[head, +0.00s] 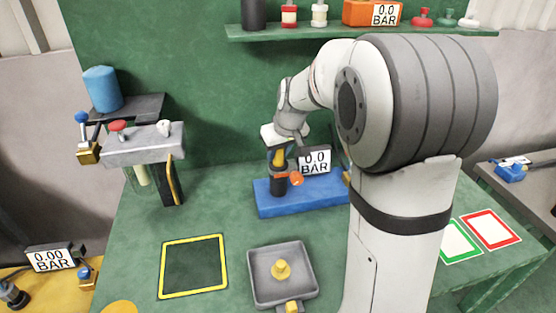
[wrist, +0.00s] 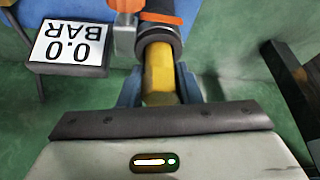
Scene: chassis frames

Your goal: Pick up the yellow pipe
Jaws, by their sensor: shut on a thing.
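The yellow pipe (head: 279,158) stands upright at the left end of the blue stand (head: 325,200), its lower part at a black cylinder (head: 278,187) with an orange part. In the wrist view the yellow pipe (wrist: 159,72) lies between the two fingers, its far end at the black collar (wrist: 158,40). My gripper (wrist: 158,88) is shut on it; in the head view my gripper (head: 278,144) comes down on the pipe from above. Whether the pipe is seated in or clear of the black part cannot be told.
A gauge (head: 314,160) reading 0.0 BAR stands close to the right of the pipe. A grey tray (head: 256,291) and a yellow-edged dark square (head: 193,266) lie in front. A grey fixture (head: 145,145) stands left. A shelf (head: 300,32) hangs behind; my arm hides the right side.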

